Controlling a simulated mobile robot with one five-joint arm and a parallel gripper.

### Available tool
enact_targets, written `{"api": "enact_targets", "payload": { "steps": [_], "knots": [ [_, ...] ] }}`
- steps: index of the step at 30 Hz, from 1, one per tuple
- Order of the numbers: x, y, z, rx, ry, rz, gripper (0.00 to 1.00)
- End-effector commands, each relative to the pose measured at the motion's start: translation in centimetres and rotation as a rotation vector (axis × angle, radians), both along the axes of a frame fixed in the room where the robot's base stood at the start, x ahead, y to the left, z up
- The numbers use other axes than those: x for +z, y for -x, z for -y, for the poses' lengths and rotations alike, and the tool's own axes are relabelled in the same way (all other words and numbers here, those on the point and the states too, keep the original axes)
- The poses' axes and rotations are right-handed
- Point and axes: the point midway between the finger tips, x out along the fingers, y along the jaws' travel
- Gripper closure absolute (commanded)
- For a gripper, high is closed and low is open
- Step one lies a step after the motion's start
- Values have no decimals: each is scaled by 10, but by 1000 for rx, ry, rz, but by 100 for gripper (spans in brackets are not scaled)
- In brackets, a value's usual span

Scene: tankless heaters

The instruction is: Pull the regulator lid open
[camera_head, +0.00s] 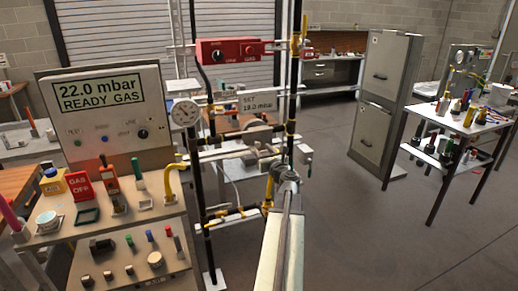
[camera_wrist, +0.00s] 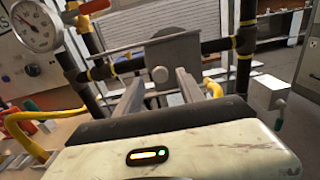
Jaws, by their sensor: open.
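A grey metal regulator body (camera_head: 258,130) sits on the dark pipe run in the head view, partly beyond my gripper. In the wrist view a flat grey plate (camera_wrist: 174,54), which looks like the regulator lid, stands just ahead. A small silver knob (camera_wrist: 160,74) shows below it. My gripper (camera_head: 287,176) is in front of the pipes at the middle of the head view. In the wrist view its two grey fingers (camera_wrist: 160,82) are spread, one on each side of the knob. I cannot tell whether they touch the lid.
A pressure gauge (camera_head: 185,113) and black pipes with yellow bands surround the regulator. A red control box (camera_head: 228,50) is above. A bench panel reading 22.0 mbar (camera_head: 101,92) stands at left. A filing cabinet (camera_head: 385,90) and cart (camera_head: 462,124) stand right, with clear floor before them.

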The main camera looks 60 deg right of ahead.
Motion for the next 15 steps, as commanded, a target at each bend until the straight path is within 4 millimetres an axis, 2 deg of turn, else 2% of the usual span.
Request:
{"api": "enact_targets", "payload": {
  "steps": [1, 4, 11, 12, 15],
  "knots": [
    [0, -9, 9, 1, 0, 0, 54],
    [0, -19, 15, 0, 1, -1, 54],
    [0, -22, 15, 1, 1, -1, 54],
    [0, -22, 15, 1, 1, -1, 57],
    [0, -22, 15, 1, 1, -1, 85]
  ]
}}
